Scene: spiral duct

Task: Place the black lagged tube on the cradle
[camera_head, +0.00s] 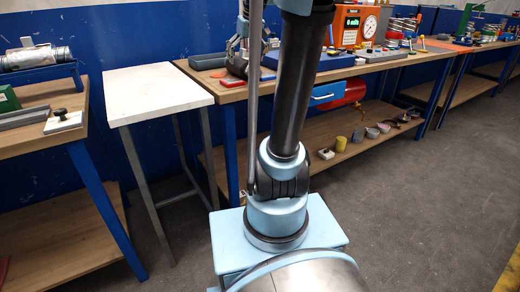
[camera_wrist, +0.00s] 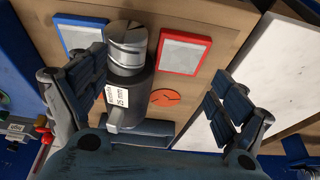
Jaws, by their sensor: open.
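In the wrist view, a dark grey-black cylinder (camera_wrist: 130,85) with a ribbed silver end and a white label sits over the wooden bench top, between my spread fingers; it may be the black lagged tube. My gripper (camera_wrist: 158,88) is open, its two fingers apart from the cylinder in the picture. In the head view my gripper (camera_head: 242,48) is over the middle bench, partly hidden by my arm, which also hides the cylinder. At the far left, a silver tube with dark ends (camera_head: 36,58) lies on a blue stand (camera_head: 62,72), which may be the cradle.
In the wrist view, a blue-framed pad (camera_wrist: 80,32), a red-framed pad (camera_wrist: 183,50) and an orange disc (camera_wrist: 165,97) lie around the cylinder. A white-topped table (camera_head: 155,92) stands between the benches. An orange dial instrument (camera_head: 352,25) stands right of my arm. The floor at right is clear.

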